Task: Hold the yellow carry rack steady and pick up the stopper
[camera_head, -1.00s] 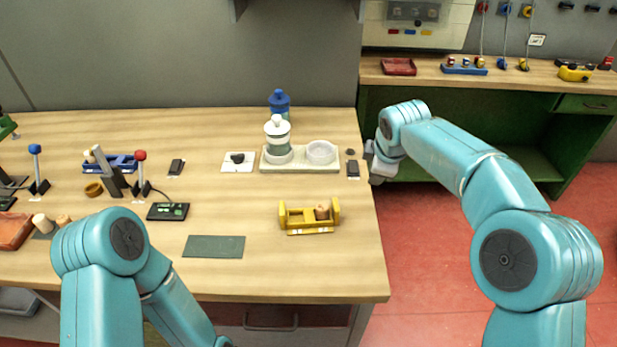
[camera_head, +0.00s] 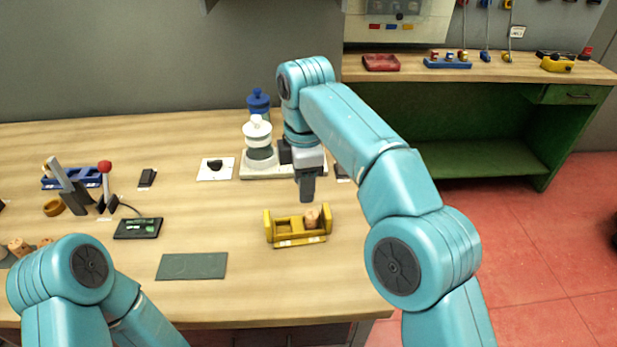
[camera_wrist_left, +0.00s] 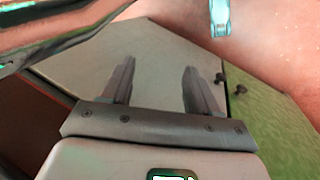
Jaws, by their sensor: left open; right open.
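The yellow carry rack (camera_head: 284,241) stands on the wooden table right of the green mat. A cork stopper (camera_head: 311,218) sits in its right part, upright as far as I can tell. My right gripper (camera_head: 307,197) points down above and behind the rack, close over the stopper's side and apart from it. Its jaws are seen edge-on, with nothing visible in them. My left gripper (camera_wrist_left: 157,85) is open and empty in the left wrist view, with a pale panel and a green surface beyond. It is out of sight in the head view, below the table's front.
A green mat (camera_head: 192,266) lies left of the rack. Stoppers (camera_head: 18,247) lie at the far left. The table between mat and rack is clear.

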